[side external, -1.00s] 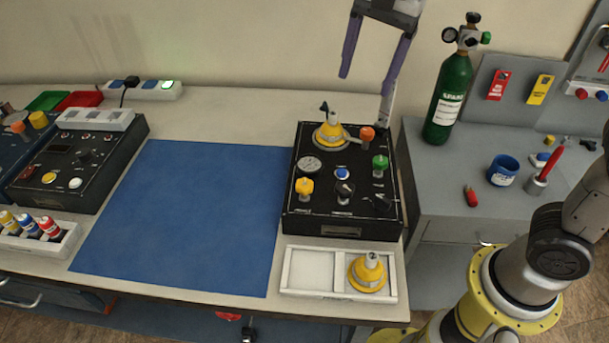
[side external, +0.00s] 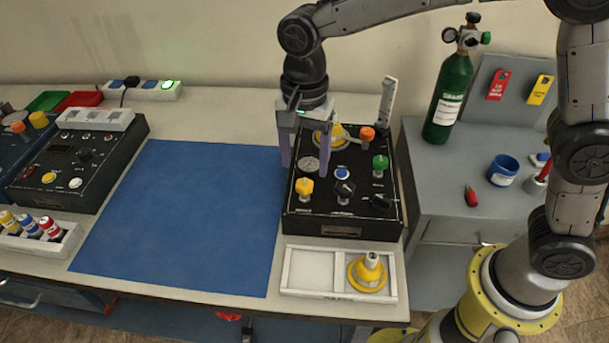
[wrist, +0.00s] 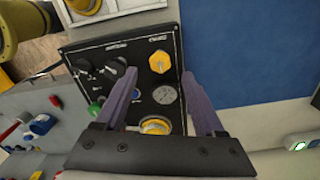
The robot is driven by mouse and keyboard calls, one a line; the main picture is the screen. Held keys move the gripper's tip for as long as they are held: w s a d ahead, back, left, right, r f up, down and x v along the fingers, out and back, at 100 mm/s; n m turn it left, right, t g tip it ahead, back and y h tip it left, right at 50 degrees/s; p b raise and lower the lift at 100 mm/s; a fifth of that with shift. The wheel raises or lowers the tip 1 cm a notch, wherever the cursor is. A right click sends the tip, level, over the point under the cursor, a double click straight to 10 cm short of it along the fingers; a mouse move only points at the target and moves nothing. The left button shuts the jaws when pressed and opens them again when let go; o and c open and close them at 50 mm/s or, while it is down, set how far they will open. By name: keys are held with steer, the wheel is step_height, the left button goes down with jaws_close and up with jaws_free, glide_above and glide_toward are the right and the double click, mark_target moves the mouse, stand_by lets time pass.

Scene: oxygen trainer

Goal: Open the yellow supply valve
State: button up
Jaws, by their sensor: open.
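The yellow supply valve (side external: 304,187) is a yellow knob at the front left of the black trainer box (side external: 343,228). In the wrist view the yellow knob (wrist: 159,61) lies ahead of the fingertips, roughly centred between them. My gripper (side external: 306,173) is open and empty, with purple fingers pointing down over the left part of the box, a little behind the knob and apart from it. In the wrist view my gripper (wrist: 158,76) has its fingers on either side of the round gauge (wrist: 165,95).
A green knob (side external: 380,165), an orange knob (side external: 367,134), black knobs and a blue button (side external: 342,173) share the box. A yellow mask (side external: 367,273) lies in the white tray (side external: 312,268) in front. The blue mat (side external: 180,215) at left is clear.

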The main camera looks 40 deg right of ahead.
mark_target(304, 183)
steer(key=shift+f, duration=2.5)
jaws_close()
